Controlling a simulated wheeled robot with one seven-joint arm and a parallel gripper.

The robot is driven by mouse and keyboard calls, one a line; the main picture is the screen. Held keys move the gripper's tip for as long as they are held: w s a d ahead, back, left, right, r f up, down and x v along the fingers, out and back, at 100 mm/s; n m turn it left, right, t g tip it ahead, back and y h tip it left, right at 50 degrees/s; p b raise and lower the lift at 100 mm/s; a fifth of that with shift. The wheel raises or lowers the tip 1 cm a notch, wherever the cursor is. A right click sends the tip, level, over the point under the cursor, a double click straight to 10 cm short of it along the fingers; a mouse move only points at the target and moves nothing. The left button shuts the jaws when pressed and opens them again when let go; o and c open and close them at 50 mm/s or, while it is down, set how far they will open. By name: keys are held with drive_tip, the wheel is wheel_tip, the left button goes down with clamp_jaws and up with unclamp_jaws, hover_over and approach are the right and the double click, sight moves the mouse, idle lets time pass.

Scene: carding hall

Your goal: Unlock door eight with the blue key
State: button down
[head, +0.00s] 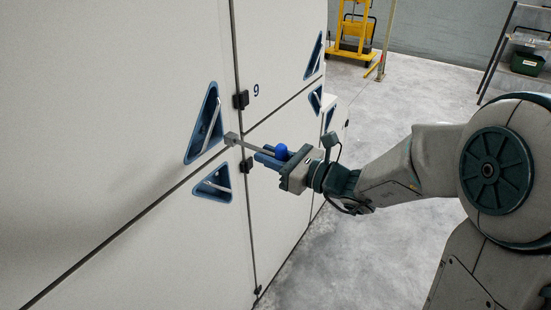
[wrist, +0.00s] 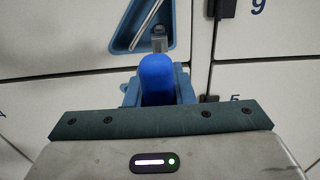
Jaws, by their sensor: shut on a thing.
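My gripper (head: 265,157) is shut on the blue key. The key's rounded blue handle (head: 281,151) sits between the blue fingers, and it also shows in the wrist view (wrist: 156,78). Its grey shaft (head: 250,146) points left at the white door fronts, ending in a squarish tip near the seam below a large blue triangular recess (head: 203,125) with a silver handle. Whether the tip touches the door cannot be told. The wrist view shows this recess (wrist: 145,25) just beyond the key. No number eight is legible; a 9 (head: 256,90) marks the door right of the recess.
A smaller blue triangular recess (head: 213,185) lies below the seam. Black latches (head: 240,100) stand out along the vertical seam, close to my gripper. A 5 shows in the wrist view (wrist: 235,98). Grey floor (head: 400,240) is open at right; a yellow trolley (head: 352,40) stands behind.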

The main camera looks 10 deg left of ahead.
sight(236, 143)
drive_tip(key=shift+b+x, duration=0.45)
drive_tip(key=shift+x, duration=1.8)
drive_tip(key=shift+b, duration=0.5)
drive_tip(key=shift+b+x, duration=0.35)
drive_tip(key=shift+x, duration=1)
idle(0.6)
drive_tip(key=shift+n+b, duration=0.9)
drive_tip(key=shift+b, duration=0.65)
drive_tip(key=shift+n+b, duration=0.3)
drive_tip(key=shift+b, duration=0.05)
drive_tip(key=shift+n+b, duration=0.3)
drive_tip(key=shift+b, duration=0.35)
